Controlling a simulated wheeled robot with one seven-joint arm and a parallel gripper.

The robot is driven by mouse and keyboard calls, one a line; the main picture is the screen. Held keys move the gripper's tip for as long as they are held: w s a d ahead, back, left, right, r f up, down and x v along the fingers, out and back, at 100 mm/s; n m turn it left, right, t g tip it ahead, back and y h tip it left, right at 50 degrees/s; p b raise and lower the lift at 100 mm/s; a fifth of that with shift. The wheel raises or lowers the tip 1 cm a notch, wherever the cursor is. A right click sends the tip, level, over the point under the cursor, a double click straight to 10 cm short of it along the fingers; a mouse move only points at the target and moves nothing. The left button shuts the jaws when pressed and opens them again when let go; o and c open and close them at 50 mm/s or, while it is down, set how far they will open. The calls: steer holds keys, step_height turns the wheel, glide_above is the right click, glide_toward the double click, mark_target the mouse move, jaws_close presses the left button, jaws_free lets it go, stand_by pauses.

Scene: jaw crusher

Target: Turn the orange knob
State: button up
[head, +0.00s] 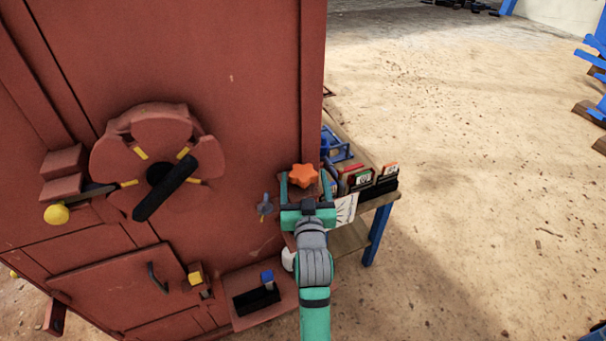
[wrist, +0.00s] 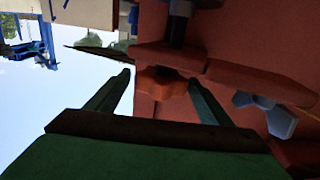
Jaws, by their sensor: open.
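The orange knob (head: 303,175) is star-shaped and sits at the right edge of the red machine, just beyond my gripper in the head view. In the wrist view the orange knob (wrist: 164,84) shows between the two fingers, partly in shadow beneath a red ledge. My gripper (head: 306,190) is open, with one finger on each side of the knob. In the wrist view my gripper (wrist: 160,85) has its fingers spread wide. I cannot tell whether either finger touches the knob.
The red crusher body (head: 230,60) fills the left. A grey wing knob (head: 265,205) sits left of my gripper, also in the wrist view (wrist: 265,113). A table (head: 350,238) with boxes stands close on the right. Open sandy floor lies beyond.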

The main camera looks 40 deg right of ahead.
steer(key=shift+x, duration=1.35)
steer(key=shift+a, duration=0.1)
steer(key=shift+c, duration=0.4)
steer(key=c, duration=1)
steer(key=shift+n+t+y, duration=0.6)
steer(key=shift+n+y, duration=0.1)
steer(key=shift+y, duration=0.3)
steer(key=o, duration=1.1)
steer(key=shift+a, duration=0.1)
steer(key=v, duration=1)
steer(key=shift+s+a, duration=0.1)
steer(key=shift+s, duration=0.25)
